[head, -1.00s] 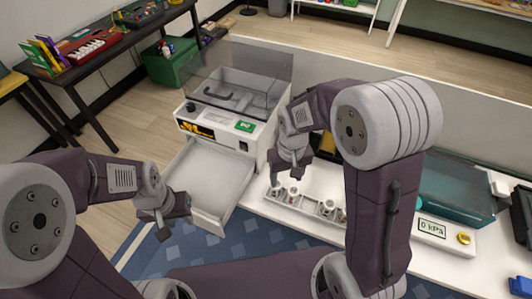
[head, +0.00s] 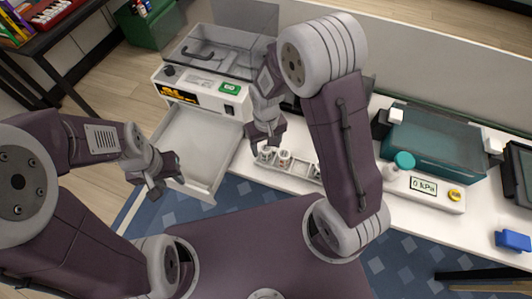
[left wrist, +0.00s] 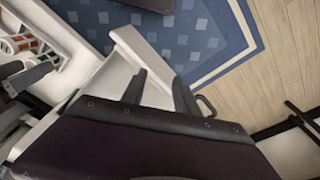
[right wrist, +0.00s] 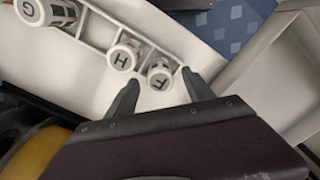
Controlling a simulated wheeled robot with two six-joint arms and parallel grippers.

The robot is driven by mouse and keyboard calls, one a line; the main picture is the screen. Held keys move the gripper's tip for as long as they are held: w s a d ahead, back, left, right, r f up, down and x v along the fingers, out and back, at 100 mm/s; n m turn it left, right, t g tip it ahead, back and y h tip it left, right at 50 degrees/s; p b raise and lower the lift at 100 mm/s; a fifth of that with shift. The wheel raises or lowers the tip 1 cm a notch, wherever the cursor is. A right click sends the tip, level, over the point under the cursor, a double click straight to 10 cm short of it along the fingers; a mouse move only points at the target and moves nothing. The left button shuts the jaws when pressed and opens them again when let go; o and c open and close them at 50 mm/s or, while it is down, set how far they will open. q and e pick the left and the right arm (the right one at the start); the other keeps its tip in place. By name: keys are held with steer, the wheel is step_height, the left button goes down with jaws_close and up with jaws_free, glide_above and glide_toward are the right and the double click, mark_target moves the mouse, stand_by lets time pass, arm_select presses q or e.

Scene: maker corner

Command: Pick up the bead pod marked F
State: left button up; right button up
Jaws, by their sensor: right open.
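The bead pod marked F (right wrist: 160,76) stands at the end of a white rack (right wrist: 187,42). In the right wrist view its lettered cap lies between the fingertips of my right gripper (right wrist: 160,88), which is open and not closed on it. The pod marked H (right wrist: 122,57) stands beside it, and the pod marked G (right wrist: 38,10) is further along. In the head view my right gripper (head: 266,138) is just above the leftmost pod of the rack. My left gripper (head: 158,178) is open and empty over the pulled-out drawer's near side, and its fingers show in the left wrist view (left wrist: 160,88).
A white machine with a clear lid (head: 205,92) stands behind an open drawer (head: 205,140) to the rack's left. Right of the rack are a gauge reading 0 kPa (head: 424,187), a teal-capped bottle (head: 404,161) and a teal clear box (head: 435,140).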

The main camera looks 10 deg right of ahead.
mark_target(266, 148)
steer(key=shift+f, duration=0.9)
steer(key=shift+w+f, duration=0.15)
steer(key=shift+f, duration=0.3)
steer(key=shift+r, duration=0.1)
steer(key=c, duration=0.7)
jaws_close()
step_height(266, 148, up, 10)
steer(key=shift+p, duration=0.65)
